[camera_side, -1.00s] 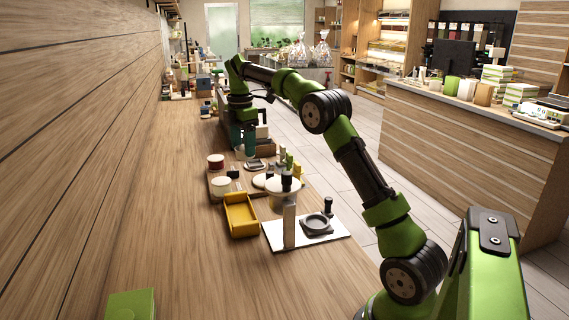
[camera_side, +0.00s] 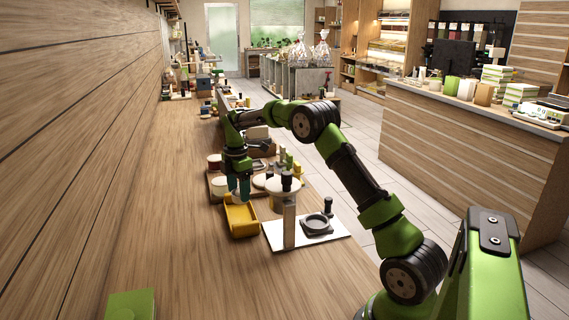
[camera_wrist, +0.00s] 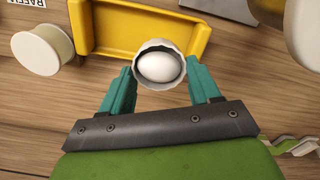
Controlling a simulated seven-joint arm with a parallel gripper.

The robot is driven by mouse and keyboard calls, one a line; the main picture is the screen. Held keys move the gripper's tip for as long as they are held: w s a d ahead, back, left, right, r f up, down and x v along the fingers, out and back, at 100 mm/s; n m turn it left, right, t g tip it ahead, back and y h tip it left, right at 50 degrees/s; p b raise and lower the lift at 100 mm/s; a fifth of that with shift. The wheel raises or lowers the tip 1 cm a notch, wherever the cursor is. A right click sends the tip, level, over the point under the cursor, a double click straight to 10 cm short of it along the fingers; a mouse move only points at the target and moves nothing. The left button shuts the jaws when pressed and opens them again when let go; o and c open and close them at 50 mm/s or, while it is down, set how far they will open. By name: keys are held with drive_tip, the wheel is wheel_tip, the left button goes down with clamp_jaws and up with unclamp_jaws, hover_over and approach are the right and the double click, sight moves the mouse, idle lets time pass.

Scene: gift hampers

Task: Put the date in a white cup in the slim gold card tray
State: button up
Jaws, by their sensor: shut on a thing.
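My gripper (camera_side: 238,188) is shut on a white cup (camera_wrist: 142,50), its teal fingers on both sides of it in the wrist view. The cup has a fluted rim and holds a smooth, pale oval piece (camera_wrist: 159,68). The gold card tray (camera_side: 242,230) is a yellow, open, rectangular tray on the wooden counter. It also shows in the wrist view (camera_wrist: 204,46), where the cup overlaps its near side. In the side view my gripper is at the tray's far end, pointing down. The cup's height above the tray is hard to tell.
A white board (camera_side: 330,238) with a dark round dish and a post stands right of the tray.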

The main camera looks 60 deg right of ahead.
wheel_tip(320, 180, down, 8)
drive_tip(key=shift+r, duration=0.2)
drive_tip(key=shift+f, duration=0.1)
drive_tip(key=o, duration=0.8)
drive_tip(key=shift+c, duration=0.2)
